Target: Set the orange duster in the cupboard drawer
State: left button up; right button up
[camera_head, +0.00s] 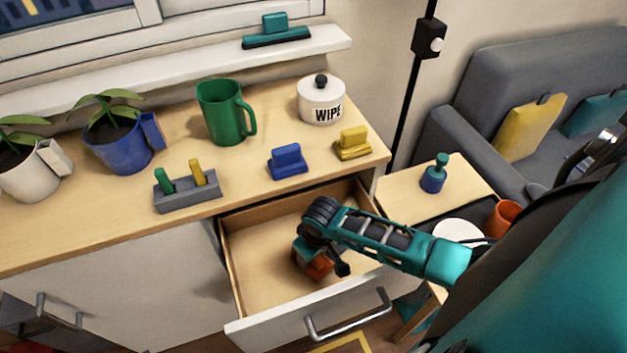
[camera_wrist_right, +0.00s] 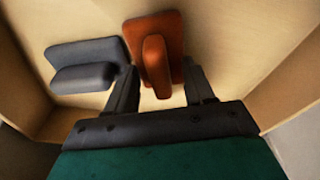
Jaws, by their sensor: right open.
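The orange duster (camera_wrist_right: 155,50) lies inside the open cupboard drawer (camera_head: 262,262), apparently on its floor. In the head view it shows only partly (camera_head: 320,267), beneath my right gripper (camera_head: 316,252). In the wrist view my right gripper (camera_wrist_right: 162,82) is open, its fingers apart on either side of the duster's near end. I cannot tell whether either finger touches it. A grey duster (camera_wrist_right: 85,65) lies just left of the orange one in the drawer, beside the left finger. It is hidden in the head view. My left gripper is not in view.
The cupboard top holds a blue duster (camera_head: 288,163), a yellow duster (camera_head: 352,145), a green mug (camera_head: 222,112), a wipes jar (camera_head: 321,103), a grey holder (camera_head: 188,196) and plants. A side table (camera_head: 465,190) stands right. The drawer's left part is clear.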

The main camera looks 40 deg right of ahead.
aim_at(318, 258)
jog(key=r+p, duration=0.1)
jog(key=r, duration=0.2)
jog(key=s+r+p, duration=0.1)
jog(key=r, duration=0.2)
jog(key=r+p, duration=0.1)
jog(key=r, duration=0.2)
jog(key=shift+s+d+r, duration=0.1)
jog(key=shift+s+r, duration=0.05)
jog(key=shift+r, duration=0.2)
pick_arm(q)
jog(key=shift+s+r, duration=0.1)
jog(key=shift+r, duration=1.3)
pick_arm(e)
jog(key=shift+s+r, duration=0.25)
jog(key=shift+r, duration=0.85)
